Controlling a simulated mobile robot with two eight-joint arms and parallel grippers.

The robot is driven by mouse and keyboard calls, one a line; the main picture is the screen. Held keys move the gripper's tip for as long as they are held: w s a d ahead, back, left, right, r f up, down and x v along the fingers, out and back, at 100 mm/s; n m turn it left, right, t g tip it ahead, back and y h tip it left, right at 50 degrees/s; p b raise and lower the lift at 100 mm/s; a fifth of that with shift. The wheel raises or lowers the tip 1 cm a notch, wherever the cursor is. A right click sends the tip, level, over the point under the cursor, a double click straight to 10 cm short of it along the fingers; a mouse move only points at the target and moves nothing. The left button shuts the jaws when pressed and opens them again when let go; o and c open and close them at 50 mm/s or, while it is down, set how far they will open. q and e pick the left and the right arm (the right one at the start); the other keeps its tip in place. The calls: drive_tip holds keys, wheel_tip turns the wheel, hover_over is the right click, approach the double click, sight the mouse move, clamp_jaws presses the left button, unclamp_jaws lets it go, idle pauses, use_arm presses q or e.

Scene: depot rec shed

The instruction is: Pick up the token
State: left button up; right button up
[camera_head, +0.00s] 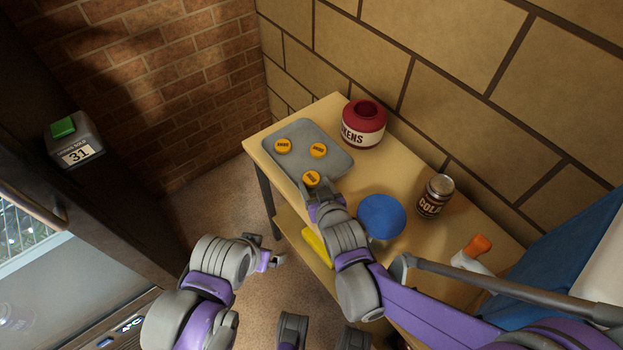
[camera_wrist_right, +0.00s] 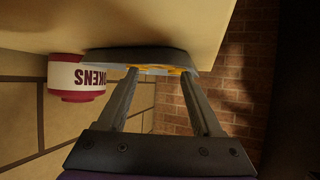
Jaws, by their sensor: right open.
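Three orange-yellow tokens lie on a grey tray (camera_head: 335,143) on the wooden table: one at the back left (camera_head: 283,146), one at the right (camera_head: 318,150) and the nearest token (camera_head: 311,178) at the tray's front edge. My right gripper (camera_head: 316,196) is open, close to the nearest token; I cannot tell whether it touches it. In the right wrist view, the open fingers (camera_wrist_right: 160,75) reach toward the tray (camera_wrist_right: 125,55), with a sliver of token yellow (camera_wrist_right: 178,70) between them. My left gripper (camera_head: 272,259) is empty, low beside the table; its jaw opening is unclear.
A red jar (camera_head: 363,123) stands behind the tray. A yellow item (camera_head: 318,245) is on the lower shelf. Brick walls close off the back.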

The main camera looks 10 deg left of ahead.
sight(312, 178)
drive_tip(key=shift+x, duration=1.55)
drive_tip(key=c, duration=1)
wheel_tip(312, 178, up, 10)
drive_tip(key=p, duration=0.2)
